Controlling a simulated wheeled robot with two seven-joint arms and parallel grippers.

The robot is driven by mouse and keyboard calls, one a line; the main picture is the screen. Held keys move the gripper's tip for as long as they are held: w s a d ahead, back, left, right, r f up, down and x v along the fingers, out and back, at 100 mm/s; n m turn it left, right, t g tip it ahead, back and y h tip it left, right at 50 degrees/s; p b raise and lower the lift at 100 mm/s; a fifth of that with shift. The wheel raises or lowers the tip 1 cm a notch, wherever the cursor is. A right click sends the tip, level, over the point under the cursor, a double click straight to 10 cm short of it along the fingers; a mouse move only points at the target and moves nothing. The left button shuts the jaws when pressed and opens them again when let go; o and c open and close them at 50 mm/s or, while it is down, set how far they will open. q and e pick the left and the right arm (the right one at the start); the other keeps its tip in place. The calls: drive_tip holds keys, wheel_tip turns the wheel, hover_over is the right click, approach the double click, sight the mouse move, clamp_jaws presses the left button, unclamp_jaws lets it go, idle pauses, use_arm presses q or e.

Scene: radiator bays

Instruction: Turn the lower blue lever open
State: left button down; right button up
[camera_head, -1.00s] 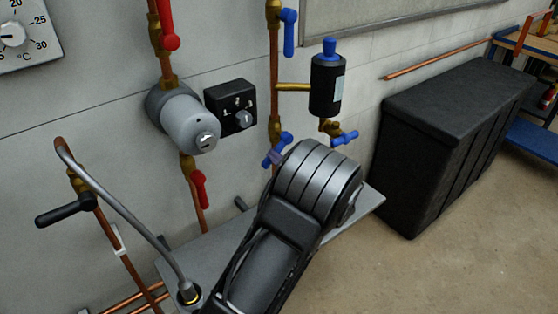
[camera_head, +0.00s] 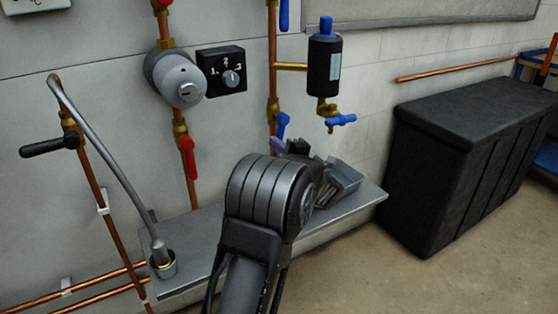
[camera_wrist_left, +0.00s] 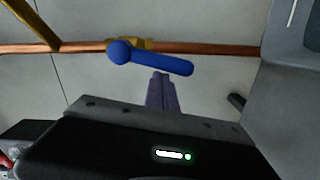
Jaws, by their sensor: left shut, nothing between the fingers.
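The lower blue lever (camera_head: 282,124) sits on the brass valve of the middle copper pipe, below the black cylinder. In the left wrist view the lever (camera_wrist_left: 155,60) lies nearly along the pipe, slightly tilted to it. My left gripper (camera_head: 277,146) is at the lever's lower end in the head view, its purple fingers shut and empty. In the left wrist view the fingertips (camera_wrist_left: 160,78) are just beside the lever's handle; whether they touch it I cannot tell. My gripper and wrist hide part of the lever's low end in the head view. My right gripper is not in view.
A grey shelf (camera_head: 200,248) runs below the pipes, under my left arm. A red lever (camera_head: 188,158) hangs on the pipe to the left. Another blue-handled tap (camera_head: 341,120) is under the black cylinder (camera_head: 324,68). A black chest (camera_head: 455,170) stands at right.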

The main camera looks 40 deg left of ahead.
use_arm(q)
drive_tip(key=shift+w+d+f+n+b, duration=0.2)
drive_tip(key=shift+w+n+b, duration=0.15)
drive_tip(key=shift+n+b, duration=0.4)
drive_tip(key=shift+w+d+f+n+b, duration=0.15)
drive_tip(key=shift+w+n+b, duration=0.3)
drive_tip(key=shift+b, duration=0.5)
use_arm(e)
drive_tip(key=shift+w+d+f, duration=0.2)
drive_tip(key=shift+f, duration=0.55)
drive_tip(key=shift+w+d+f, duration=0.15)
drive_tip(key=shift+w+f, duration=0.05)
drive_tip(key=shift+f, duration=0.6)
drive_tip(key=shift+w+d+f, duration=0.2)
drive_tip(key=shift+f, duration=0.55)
use_arm(q)
drive_tip(key=shift+s+a, duration=0.1)
drive_tip(key=shift+f, duration=0.1)
